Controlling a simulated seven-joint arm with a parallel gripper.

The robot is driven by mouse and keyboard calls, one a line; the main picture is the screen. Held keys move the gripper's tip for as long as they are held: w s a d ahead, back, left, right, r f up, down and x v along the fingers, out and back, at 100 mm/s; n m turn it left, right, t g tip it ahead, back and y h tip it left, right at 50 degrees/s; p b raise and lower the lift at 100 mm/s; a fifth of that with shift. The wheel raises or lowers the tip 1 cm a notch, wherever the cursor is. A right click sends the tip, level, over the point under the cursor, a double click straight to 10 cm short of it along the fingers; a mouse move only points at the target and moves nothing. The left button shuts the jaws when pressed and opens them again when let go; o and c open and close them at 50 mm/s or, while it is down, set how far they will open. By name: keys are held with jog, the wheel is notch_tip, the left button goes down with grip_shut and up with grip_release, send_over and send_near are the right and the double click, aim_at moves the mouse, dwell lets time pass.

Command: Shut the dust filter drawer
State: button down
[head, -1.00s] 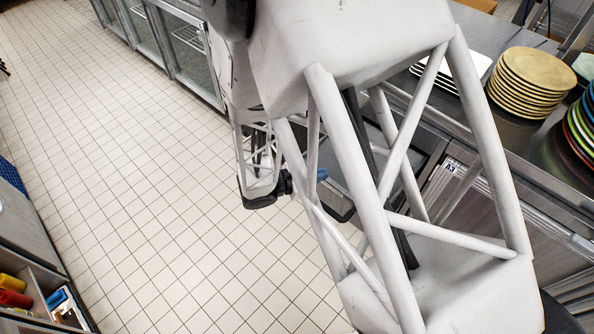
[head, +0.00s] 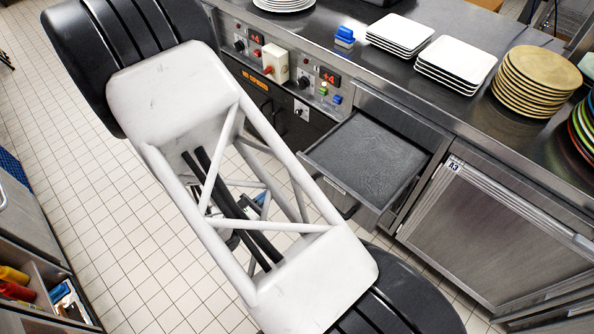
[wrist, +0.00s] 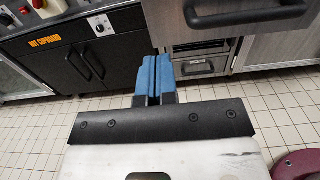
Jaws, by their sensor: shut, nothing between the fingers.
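A metal drawer (head: 368,158) stands pulled out below the counter in the head view, with a dark grey textured inside. I take it for the dust filter drawer, though I read no label on it. Its front with a black bar handle (wrist: 247,15) appears at the top right of the wrist view. My gripper (wrist: 153,62) is shut and empty, its blue fingers together, left of and below that handle in the picture. In the head view my arm hides most of the gripper; a bit of blue shows through the lattice. I see no contact with the drawer.
A hot cupboard (wrist: 75,55) with black doors is left of the drawer. A lower metal unit with a small handle (wrist: 196,68) sits beneath. A closed A3 cabinet (head: 490,225) stands to the right. Plate stacks (head: 455,62) line the counter. Tiled floor is open in front.

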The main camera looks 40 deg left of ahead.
aim_at(331, 141)
jog(key=shift+w, duration=0.15)
jog(key=w, duration=1.3)
jog(key=shift+w, duration=0.4)
dwell(0.4)
jog(key=w, duration=3)
jog(key=shift+w, duration=0.15)
jog(key=shift+w+r, duration=0.1)
jog(key=shift+w, duration=0.65)
jog(key=shift+w, duration=0.15)
jog(key=s, duration=1.5)
